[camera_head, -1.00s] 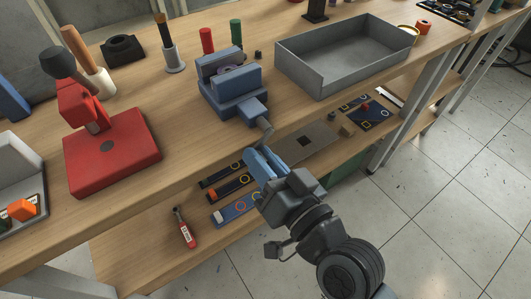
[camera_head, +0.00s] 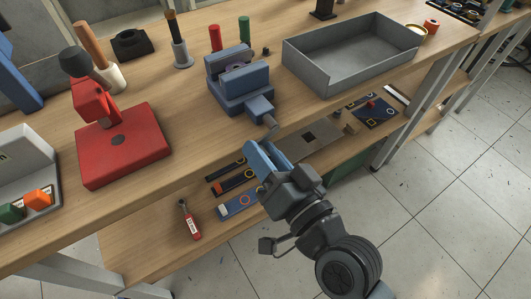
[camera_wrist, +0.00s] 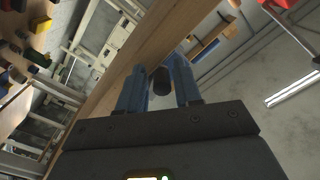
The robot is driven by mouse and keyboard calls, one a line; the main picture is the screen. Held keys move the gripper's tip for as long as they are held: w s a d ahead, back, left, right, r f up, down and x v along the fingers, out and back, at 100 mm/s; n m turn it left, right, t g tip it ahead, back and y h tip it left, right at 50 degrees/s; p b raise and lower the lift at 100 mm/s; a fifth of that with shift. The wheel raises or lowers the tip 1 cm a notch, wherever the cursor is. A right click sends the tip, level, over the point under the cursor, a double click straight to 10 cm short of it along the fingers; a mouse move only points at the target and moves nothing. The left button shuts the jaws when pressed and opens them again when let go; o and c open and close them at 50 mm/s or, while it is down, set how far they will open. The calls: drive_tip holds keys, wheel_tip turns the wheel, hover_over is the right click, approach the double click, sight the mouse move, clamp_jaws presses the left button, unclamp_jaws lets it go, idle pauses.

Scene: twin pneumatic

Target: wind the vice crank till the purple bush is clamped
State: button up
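The blue vice (camera_head: 245,94) stands on the bench near its front edge. The purple bush (camera_head: 238,71) sits between its jaws, mostly hidden by the front jaw, so I cannot tell whether both jaws touch it. The vice's crank (camera_head: 270,125) sticks out over the bench edge. My gripper (camera_head: 262,156) is just below and in front of the crank. In the wrist view the dark crank knob (camera_wrist: 161,81) shows between my two blue fingers (camera_wrist: 159,84), which stand apart. A narrow gap shows on the knob's left; contact on its right is unclear.
A grey metal tray (camera_head: 335,78) lies right of the vice and a red press (camera_head: 122,150) stands left. Green and red cylinders (camera_head: 244,30) stand behind. A lower shelf (camera_head: 150,245) with tools is under the bench. The floor at right is clear.

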drive_tip(key=shift+o, duration=0.6)
drive_tip(key=shift+d+f, duration=0.1)
drive_tip(key=shift+f, duration=0.05)
drive_tip(key=shift+s+d+f, duration=0.1)
drive_tip(key=shift+s+d, duration=0.05)
drive_tip(key=shift+s, duration=0.05)
drive_tip(key=b+v, duration=0.1)
drive_tip(key=v, duration=0.6)
drive_tip(key=shift+b, duration=0.4)
